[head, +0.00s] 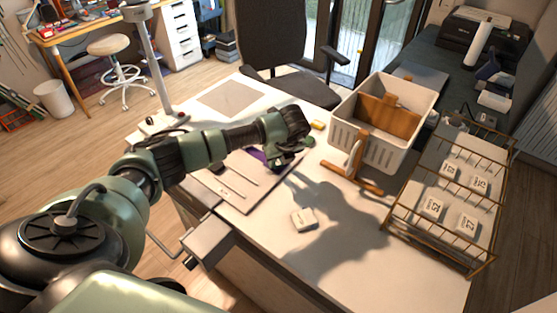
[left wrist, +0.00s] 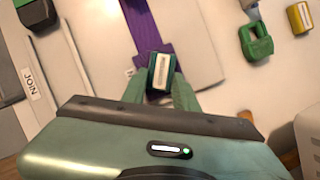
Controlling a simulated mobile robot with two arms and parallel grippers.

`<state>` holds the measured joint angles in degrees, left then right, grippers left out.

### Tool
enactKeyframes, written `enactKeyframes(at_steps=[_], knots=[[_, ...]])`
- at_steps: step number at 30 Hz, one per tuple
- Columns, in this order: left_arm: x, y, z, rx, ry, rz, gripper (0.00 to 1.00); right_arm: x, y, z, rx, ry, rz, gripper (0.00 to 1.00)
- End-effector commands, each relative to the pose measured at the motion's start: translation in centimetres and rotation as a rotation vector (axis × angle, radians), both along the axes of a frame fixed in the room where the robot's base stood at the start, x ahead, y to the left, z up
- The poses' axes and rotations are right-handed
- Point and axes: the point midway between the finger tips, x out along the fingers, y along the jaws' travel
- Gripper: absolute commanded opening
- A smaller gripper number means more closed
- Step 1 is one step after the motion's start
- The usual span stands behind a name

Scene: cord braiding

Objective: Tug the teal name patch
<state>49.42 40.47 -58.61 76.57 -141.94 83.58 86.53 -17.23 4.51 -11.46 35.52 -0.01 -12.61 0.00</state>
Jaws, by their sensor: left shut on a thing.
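The teal name patch (left wrist: 163,70) shows in the left wrist view as a small dark teal block with a pale label. A purple strap (left wrist: 145,27) runs from the top of that view down to the patch. My left gripper (left wrist: 160,92) is shut on the patch, one green finger on each side. In the head view my left gripper (head: 284,160) is low over the far edge of the pale board (head: 242,193). A bit of the purple strap (head: 257,155) shows beside it. The patch is hidden there by the gripper. My right gripper is in neither view.
A green block (left wrist: 256,41) and a yellow block (left wrist: 299,17) lie right of the patch. A white crate (head: 352,140), a wooden stand (head: 352,178) and a wire rack (head: 440,250) of numbered tags stand to the right. A small pale block (head: 304,219) lies on the table (head: 340,260).

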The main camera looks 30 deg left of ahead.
Motion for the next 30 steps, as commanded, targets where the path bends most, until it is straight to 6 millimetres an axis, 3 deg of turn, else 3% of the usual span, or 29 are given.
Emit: enactKeyframes(at_steps=[29, 30], knots=[[0.02, -0.03, -0.18, -0.001, -0.001, 0.000, 0.00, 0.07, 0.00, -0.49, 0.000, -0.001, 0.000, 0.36], [0.01, -0.03, -0.19, -0.001, -0.001, 0.000, 0.32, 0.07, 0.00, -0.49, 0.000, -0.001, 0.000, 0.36]])
